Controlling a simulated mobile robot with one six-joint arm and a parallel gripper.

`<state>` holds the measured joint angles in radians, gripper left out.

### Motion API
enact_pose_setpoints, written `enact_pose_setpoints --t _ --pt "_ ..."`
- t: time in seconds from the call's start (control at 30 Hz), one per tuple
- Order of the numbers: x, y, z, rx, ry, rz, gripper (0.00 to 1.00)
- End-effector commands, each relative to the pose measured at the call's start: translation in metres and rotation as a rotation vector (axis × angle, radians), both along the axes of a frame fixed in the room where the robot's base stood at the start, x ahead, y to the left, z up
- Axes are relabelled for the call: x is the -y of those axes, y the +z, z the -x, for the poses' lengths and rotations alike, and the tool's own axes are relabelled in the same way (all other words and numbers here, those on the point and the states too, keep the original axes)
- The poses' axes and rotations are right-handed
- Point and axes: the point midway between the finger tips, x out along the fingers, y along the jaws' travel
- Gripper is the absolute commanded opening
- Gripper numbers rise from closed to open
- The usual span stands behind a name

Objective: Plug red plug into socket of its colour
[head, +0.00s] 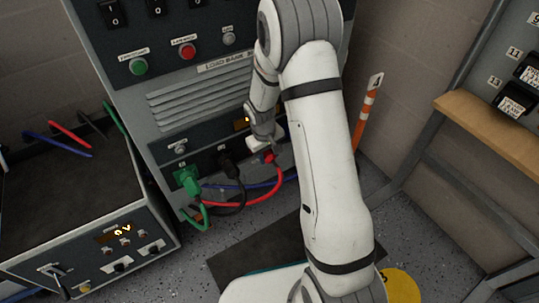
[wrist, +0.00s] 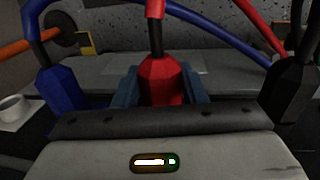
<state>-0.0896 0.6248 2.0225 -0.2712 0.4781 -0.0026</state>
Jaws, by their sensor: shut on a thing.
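The red plug (wrist: 160,82) stands between the two jaws of my gripper (wrist: 162,92) in the wrist view, with its red cable rising from its back. My gripper is shut on it. In the head view the red plug (head: 269,157) shows below my wrist, close to the lower front panel of the load bank (head: 205,160). The red socket is hidden behind the gripper and plug, so I cannot tell how far the plug is in. A blue plug (wrist: 62,88) is left of the gripper and a black plug (wrist: 288,88) right of it in the wrist view.
In the head view a green plug (head: 187,178) and the black plug (head: 228,164) sit at the panel, left of the red one. Cables loop below. A metering box (head: 95,250) stands at lower left, an orange-white post (head: 367,112) at right.

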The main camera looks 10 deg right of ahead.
Motion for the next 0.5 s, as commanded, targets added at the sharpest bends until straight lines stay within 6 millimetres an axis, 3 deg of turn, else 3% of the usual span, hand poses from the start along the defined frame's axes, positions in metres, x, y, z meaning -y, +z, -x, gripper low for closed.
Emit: enact_pose_setpoints --t 0.33,0.37,0.5 --pt "-0.002 0.0004 -0.0056 0.002 0.0 -0.001 0.18" --pt "-0.002 0.0004 -0.0056 0.002 0.0 -0.001 0.4" --pt "-0.0019 0.0004 -0.0054 0.001 0.0 0.0 0.51"
